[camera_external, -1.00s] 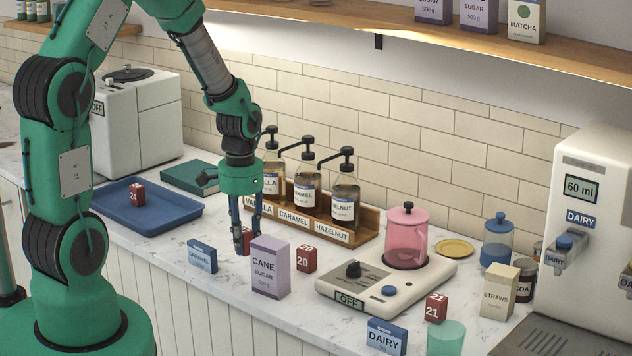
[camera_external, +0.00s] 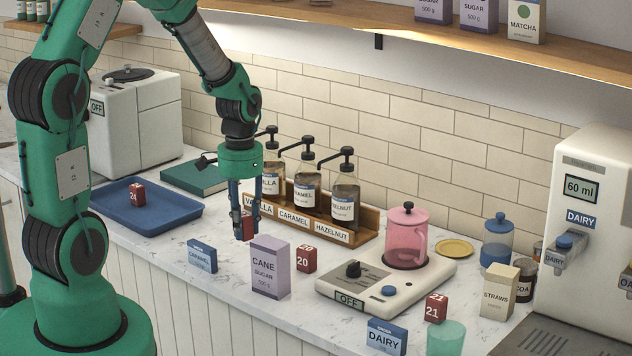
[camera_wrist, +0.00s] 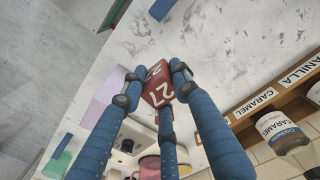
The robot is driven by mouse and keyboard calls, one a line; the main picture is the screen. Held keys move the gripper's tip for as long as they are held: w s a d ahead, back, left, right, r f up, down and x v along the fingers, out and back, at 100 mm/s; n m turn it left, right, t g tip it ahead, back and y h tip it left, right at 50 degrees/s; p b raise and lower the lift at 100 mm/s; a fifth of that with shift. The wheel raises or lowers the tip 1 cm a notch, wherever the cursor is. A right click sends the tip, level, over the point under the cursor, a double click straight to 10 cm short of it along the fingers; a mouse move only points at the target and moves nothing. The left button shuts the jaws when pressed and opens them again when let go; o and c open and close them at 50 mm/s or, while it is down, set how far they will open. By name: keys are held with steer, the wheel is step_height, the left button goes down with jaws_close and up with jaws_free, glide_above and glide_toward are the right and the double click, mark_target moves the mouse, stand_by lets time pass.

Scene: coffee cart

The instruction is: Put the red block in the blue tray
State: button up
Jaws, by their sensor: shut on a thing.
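My gripper (camera_external: 245,222) has blue fingers shut on a red block (camera_external: 246,230). The block is in the air just above the counter, behind and left of the cane sugar box. In the wrist view the block (camera_wrist: 158,88) shows the number 27 between the fingers of my gripper (camera_wrist: 152,82). The blue tray (camera_external: 165,216) lies on the counter to the left of my gripper. Another red block (camera_external: 137,195), marked 24, sits in the tray. Red blocks marked 20 (camera_external: 306,259) and 21 (camera_external: 436,308) stand on the counter to the right.
The cane sugar box (camera_external: 269,268) and a blue caramel box (camera_external: 202,256) stand close to my gripper. A syrup rack (camera_external: 318,232) is behind and right. A green book (camera_external: 193,178) lies behind the tray. Bare counter lies between the gripper and the tray.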

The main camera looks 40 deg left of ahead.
step_height(320, 180, up, 2)
steer(key=shift+r, duration=0.1)
steer(key=s+a+n+p, duration=0.1)
steer(key=s+a, duration=0.1)
steer(key=a, duration=1.2)
steer(key=s+a+n, duration=0.1)
steer(key=s+a, duration=0.2)
steer(key=a, duration=1.1)
steer(key=f, duration=0.5)
steer(key=shift+w+f, duration=0.15)
steer(key=shift+w, duration=0.15)
steer(key=shift+w, duration=0.1)
steer(key=w+a, duration=0.3)
steer(key=w, duration=0.1)
steer(key=w+a+f, duration=0.1)
steer(key=w+a, duration=0.1)
steer(key=w, duration=0.2)
steer(key=w+a+b, duration=0.1)
steer(key=w+a, duration=0.2)
steer(key=w, duration=0.1)
steer(key=shift+w+a+f, duration=0.1)
steer(key=shift+a+f, duration=0.05)
steer(key=shift+a, duration=0.15)
